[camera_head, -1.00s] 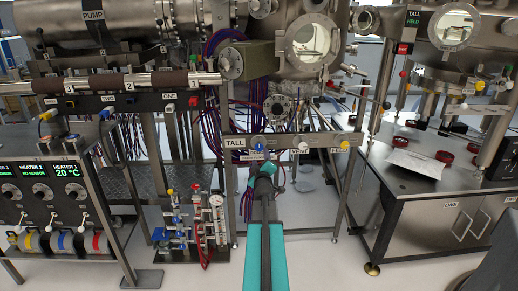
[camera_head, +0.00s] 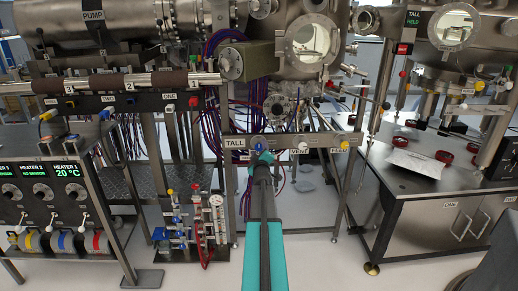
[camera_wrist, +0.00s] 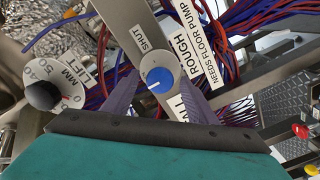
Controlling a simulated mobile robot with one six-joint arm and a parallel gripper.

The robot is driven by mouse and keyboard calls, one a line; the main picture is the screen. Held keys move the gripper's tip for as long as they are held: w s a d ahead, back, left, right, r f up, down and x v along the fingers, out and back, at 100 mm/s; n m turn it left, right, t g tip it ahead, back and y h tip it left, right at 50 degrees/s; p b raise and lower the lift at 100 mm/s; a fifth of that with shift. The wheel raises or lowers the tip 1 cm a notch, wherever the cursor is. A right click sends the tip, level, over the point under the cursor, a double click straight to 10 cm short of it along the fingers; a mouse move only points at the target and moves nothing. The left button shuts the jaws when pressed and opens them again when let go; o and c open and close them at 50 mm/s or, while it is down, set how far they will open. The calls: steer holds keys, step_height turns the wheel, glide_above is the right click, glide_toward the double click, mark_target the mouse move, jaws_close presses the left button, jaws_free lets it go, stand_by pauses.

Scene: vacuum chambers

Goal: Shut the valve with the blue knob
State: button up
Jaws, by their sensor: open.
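The blue knob (camera_wrist: 158,80) is round with a white pointer line and sits on a metal bar, with a "SHUT" label just above it in the wrist view. The pointer line is tilted, not aimed straight at that label. In the head view the blue knob (camera_head: 259,147) shows small at my gripper's tip, on the bar beside the "TALL" label. My gripper (camera_wrist: 157,76) is open, with one finger on each side of the knob. I cannot tell whether the fingers touch it. In the head view my gripper (camera_head: 263,158) partly covers the bar below the knob.
A black-and-white "LIFT MM" dial (camera_wrist: 43,94) is left of the knob in the wrist view. Red and blue cables hang behind the bar. White (camera_head: 303,148) and yellow (camera_head: 344,144) knobs are farther right on the bar. A small valve stand (camera_head: 190,225) stands lower left.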

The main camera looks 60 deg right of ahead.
steer(key=shift+x, duration=1.1)
steer(key=c, duration=1.1)
steer(key=shift+o, duration=0.2)
